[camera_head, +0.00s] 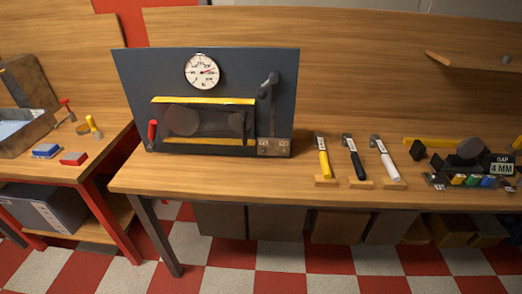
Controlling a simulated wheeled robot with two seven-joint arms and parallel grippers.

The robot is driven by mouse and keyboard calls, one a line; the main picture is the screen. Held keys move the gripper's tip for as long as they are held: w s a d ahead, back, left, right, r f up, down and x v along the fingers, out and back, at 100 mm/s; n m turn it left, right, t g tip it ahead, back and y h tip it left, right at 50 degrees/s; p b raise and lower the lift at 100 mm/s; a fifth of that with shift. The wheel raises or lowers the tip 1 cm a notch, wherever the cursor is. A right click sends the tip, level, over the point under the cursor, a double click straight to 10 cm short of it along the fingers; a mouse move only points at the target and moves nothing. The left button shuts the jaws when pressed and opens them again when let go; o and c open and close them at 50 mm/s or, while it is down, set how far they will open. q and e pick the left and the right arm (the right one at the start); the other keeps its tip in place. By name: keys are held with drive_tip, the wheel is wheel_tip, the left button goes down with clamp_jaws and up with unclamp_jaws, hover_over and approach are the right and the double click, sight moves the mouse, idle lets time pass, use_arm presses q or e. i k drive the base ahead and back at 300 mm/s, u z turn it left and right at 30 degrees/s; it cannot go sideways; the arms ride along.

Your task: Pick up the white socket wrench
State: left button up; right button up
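The white socket wrench (389,167) is the rightmost of three wrenches in a row on the wooden workbench. Its metal head points to the back and its white handle points to the front, at a small wooden block. A black-handled wrench (357,165) lies just left of it. A yellow-handled wrench (323,163) lies left of that one. Each has its own small block at the front. Neither of my grippers shows in the head view, and nothing touches the white wrench.
A dark panel (125,75) with a gauge (202,71) and lever stands left of the wrenches. Right are a yellow-handled tool (425,142), black blocks and a "GAP 4 MM" display (502,165). A shelf (470,66) juts out above right. A red-framed bench (75,172) stands left.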

sight(374, 139)
drive_tip(key=u, duration=3.2)
drive_tip(key=k, duration=1.4)
drive_tip(key=z, duration=1.95)
